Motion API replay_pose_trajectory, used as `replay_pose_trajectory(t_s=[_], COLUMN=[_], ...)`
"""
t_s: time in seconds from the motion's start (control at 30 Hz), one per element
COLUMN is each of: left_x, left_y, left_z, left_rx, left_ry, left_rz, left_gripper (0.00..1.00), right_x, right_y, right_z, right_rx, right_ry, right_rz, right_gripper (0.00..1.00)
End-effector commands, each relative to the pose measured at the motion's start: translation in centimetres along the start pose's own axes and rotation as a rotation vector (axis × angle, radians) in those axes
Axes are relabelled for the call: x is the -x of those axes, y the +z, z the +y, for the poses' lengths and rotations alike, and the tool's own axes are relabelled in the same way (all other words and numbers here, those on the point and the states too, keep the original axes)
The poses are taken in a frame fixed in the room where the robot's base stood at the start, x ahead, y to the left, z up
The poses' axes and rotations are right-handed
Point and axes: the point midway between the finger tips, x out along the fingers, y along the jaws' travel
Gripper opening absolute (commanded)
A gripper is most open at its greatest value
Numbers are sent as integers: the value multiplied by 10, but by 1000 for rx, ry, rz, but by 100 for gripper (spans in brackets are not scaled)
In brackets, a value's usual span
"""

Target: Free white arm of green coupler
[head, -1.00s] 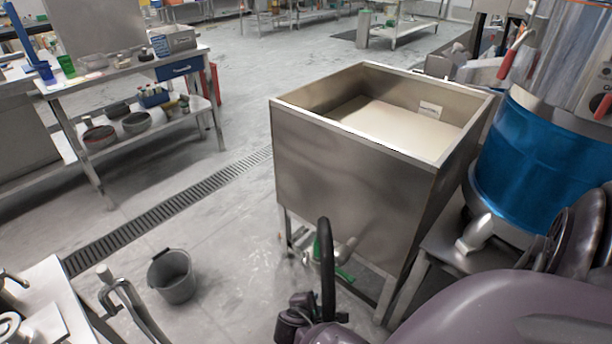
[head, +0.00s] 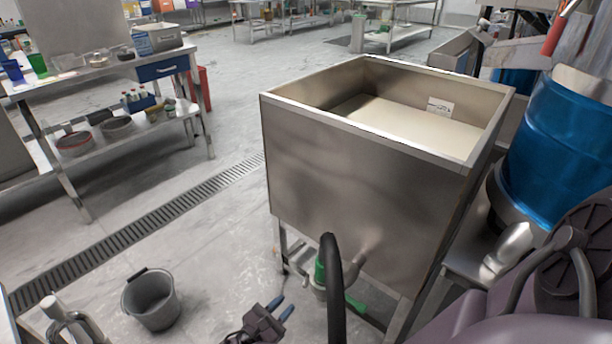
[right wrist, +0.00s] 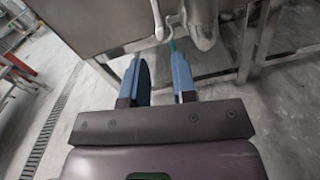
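The green coupler (head: 320,270) sits on the pipework under the steel tank (head: 360,180), partly hidden by a black hose. A green lever-like piece (head: 355,303) lies just right of it. A pale metal fitting shows between them, but I cannot clearly make out the white arm. My right gripper (head: 279,308) is low, left of and nearer than the coupler, with its blue-tipped fingers apart and nothing between them. In the right wrist view the open fingers (right wrist: 163,75) point toward the tank's underside, where a small green part (right wrist: 172,45) shows beyond them. My left gripper is not in view.
A grey bucket (head: 152,298) stands on the floor to the left. A blue drum (head: 560,150) stands right of the tank. The tank's legs and the black hose (head: 333,285) crowd the coupler. Open floor and a drain grate (head: 150,222) lie to the left.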

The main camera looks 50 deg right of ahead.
Motion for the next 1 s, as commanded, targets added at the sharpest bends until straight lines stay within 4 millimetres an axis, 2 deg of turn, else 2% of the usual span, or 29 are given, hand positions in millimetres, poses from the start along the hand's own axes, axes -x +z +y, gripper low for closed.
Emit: replay_pose_trajectory(t_s=[0.3, 0.5, 0.7, 1.0], left_x=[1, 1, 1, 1], left_y=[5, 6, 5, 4], left_z=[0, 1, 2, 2], left_rx=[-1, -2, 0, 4], left_ry=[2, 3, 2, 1], left_rz=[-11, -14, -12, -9], left_gripper=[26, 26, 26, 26], right_x=[-56, -81, -92, -93], right_y=[0, 0, 0, 0], right_z=[-1, -1, 0, -1], right_rx=[-2, -1, -2, -2], right_ry=[-2, -2, 0, 0], right_rz=[-1, 1, 1, 2], right_gripper=[26, 26, 26, 24])
